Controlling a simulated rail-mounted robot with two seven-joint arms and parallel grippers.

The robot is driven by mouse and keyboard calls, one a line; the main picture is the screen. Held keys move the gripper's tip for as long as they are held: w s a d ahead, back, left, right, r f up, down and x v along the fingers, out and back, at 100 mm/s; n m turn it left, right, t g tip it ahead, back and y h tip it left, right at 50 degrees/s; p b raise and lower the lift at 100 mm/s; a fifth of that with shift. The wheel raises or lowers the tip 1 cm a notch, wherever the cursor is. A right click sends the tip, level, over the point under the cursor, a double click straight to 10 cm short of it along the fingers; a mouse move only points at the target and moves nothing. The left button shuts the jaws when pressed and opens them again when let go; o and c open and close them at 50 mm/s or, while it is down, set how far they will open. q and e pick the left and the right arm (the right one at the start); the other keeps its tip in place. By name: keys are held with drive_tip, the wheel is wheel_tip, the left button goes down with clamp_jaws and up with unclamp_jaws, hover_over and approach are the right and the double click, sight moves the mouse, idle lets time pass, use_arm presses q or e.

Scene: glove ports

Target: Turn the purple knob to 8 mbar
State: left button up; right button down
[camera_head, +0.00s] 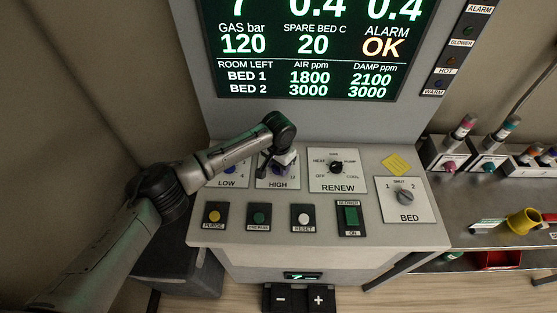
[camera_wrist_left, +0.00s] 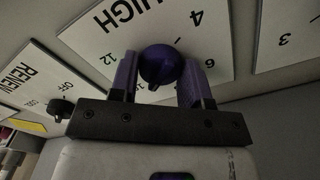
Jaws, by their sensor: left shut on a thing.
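The purple knob (camera_wrist_left: 160,62) sits on the white HIGH plate (camera_wrist_left: 112,30). The wrist view shows the plate's numbers 4, 6 and 12; other marks are hidden behind my gripper. The knob's pale pointer mark faces my gripper's body, between the 6 side and the 12 side. My left gripper (camera_wrist_left: 160,78) is shut on the knob, one finger on each side. In the head view my left gripper (camera_head: 278,167) covers most of the knob on the HIGH plate (camera_head: 264,183). My right gripper is not in view.
The LOW plate (camera_head: 227,183) lies left of HIGH, the RENEW plate (camera_head: 338,184) right, and the BED knob (camera_head: 405,197) farther right. Several buttons line the panel's front. A large display (camera_head: 310,62) stands behind, its top cut off. A side table (camera_head: 475,203) holds capped items.

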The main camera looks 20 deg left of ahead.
use_arm(q)
drive_tip(key=n+p, duration=0.1)
drive_tip(key=p, duration=0.1)
drive_tip(key=n+p, duration=0.2)
drive_tip(key=p, duration=0.1)
drive_tip(key=n+p, duration=0.2)
drive_tip(key=shift+d+r+p, duration=0.1)
drive_tip(key=shift+r+p, duration=0.2)
drive_tip(key=shift+p, duration=0.1)
drive_tip(key=n+p, duration=0.2)
drive_tip(key=n, duration=0.1)
drive_tip(key=shift+f, duration=0.15)
drive_tip(key=shift+f+n+p, duration=0.1)
drive_tip(key=shift+n+p, duration=0.65)
drive_tip(key=shift+n, duration=0.25)
drive_tip(key=o, duration=0.8)
drive_tip(key=shift+c, duration=0.2)
drive_tip(key=shift+o, duration=0.8)
